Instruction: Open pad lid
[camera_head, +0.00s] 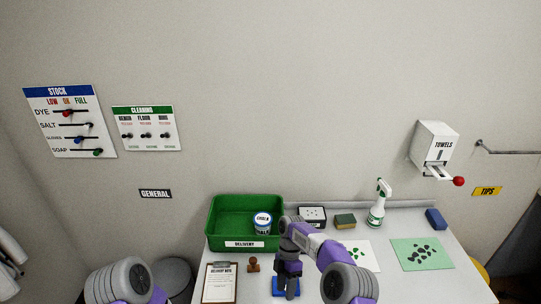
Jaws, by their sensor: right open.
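A small blue pad (279,292) lies near the front of the bench, partly hidden behind my right gripper. Whether its lid is shut cannot be made out. My right gripper (288,278) points down over the pad, its fingers open. Whether the fingers touch the pad is hard to tell. My left arm shows at the bottom left, but its gripper is out of view.
A brown stamp (253,264) and a clipboard (221,284) are left of the pad. A green delivery tray (228,228) holding a white tub (262,221) stands behind. A sponge (345,220), spray bottle (377,207) and spotted green sheet (407,262) are right.

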